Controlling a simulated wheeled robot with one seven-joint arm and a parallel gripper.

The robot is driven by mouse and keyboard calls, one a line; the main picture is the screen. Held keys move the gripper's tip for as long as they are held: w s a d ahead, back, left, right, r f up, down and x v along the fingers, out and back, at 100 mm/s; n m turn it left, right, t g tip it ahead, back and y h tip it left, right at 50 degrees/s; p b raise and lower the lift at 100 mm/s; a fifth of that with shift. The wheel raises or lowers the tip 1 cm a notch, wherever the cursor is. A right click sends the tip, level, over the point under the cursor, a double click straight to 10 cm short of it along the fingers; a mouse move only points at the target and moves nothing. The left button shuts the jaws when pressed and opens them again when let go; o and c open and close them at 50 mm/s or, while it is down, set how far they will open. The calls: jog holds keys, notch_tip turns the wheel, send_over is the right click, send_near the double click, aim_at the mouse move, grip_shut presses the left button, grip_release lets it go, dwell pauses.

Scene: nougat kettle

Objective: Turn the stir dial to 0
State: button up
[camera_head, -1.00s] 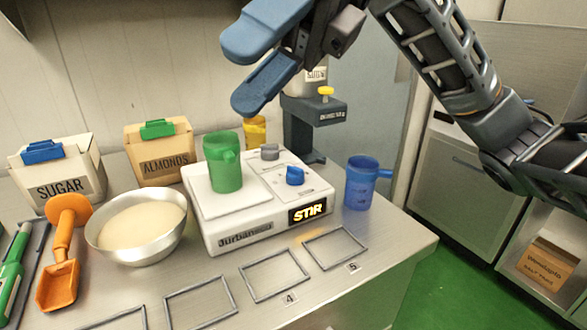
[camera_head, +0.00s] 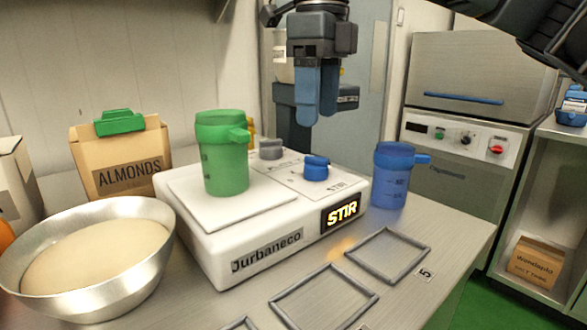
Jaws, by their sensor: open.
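A white machine (camera_head: 215,244) labelled Jurbaneco stands on the metal bench, with a lit display (camera_head: 341,214) reading STIR on its front. A blue dial (camera_head: 316,169) sits on the right of its top panel, and a grey dial (camera_head: 271,149) sits behind it. Which of them is the stir dial, and where each points, is too small to tell. My gripper (camera_head: 318,119) points down above and behind the blue dial, apart from it. Its blue fingers are open and empty, seen nearly edge-on.
A green cup (camera_head: 222,153) stands on the machine's left plate, and a blue cup (camera_head: 392,175) stands at its right. A metal bowl (camera_head: 88,302) of pale powder and an almonds box (camera_head: 121,164) are at left. A dark stand (camera_head: 347,97) rises behind my gripper.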

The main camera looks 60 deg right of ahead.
aim_at(316, 157)
notch_tip(316, 157, down, 8)
jog(key=shift+r+b, duration=0.2)
jog(key=shift+b, duration=0.3)
jog(key=c, duration=1.1)
